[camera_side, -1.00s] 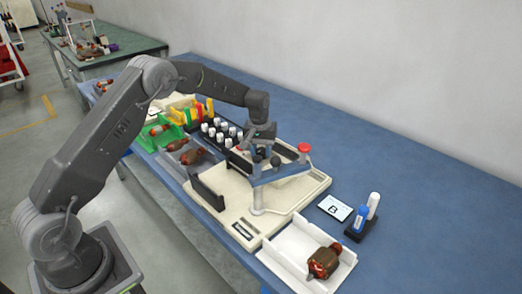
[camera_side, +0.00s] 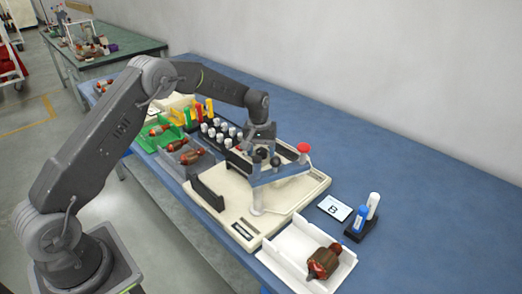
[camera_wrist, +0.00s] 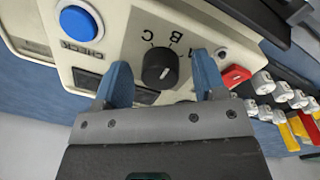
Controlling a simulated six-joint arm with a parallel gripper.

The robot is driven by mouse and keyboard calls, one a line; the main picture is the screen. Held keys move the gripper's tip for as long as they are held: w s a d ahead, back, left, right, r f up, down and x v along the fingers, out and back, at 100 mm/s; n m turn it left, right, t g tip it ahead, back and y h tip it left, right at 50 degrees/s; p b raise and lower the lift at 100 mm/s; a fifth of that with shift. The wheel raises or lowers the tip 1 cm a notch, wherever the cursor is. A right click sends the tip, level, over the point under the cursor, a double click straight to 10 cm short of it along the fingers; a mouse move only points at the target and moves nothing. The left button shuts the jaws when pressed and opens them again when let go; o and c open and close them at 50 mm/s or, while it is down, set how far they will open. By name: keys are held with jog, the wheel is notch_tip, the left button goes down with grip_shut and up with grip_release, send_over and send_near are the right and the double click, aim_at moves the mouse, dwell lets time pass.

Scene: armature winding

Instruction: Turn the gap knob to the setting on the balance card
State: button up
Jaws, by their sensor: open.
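The gap knob (camera_wrist: 159,68) is a round black knob on the cream panel of the machine, in the wrist view. The letters B and C and another mark stand beside it, upside down. A short white mark shows on the knob, but which letter it points to is unclear. My gripper (camera_wrist: 164,72) is open, with a blue finger on either side of the knob and gaps visible between. In the side view my gripper (camera_side: 262,136) is over the machine (camera_side: 235,215). The balance card (camera_side: 335,208) is white, lies on the blue table right of the machine, and reads B.
A blue CHECK button (camera_wrist: 80,22) and a red part (camera_wrist: 235,76) flank the knob. A red-topped button (camera_side: 303,148) stands at the machine's back. A white tray (camera_side: 285,255) holds an armature (camera_side: 323,262). Bottles stand right of the card. The table's right side is clear.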

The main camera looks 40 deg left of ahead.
aim_at(259, 150)
notch_tip(259, 150, up, 14)
jog(key=shift+s+a, duration=0.25)
jog(key=shift+a, duration=0.05)
dwell(0.3)
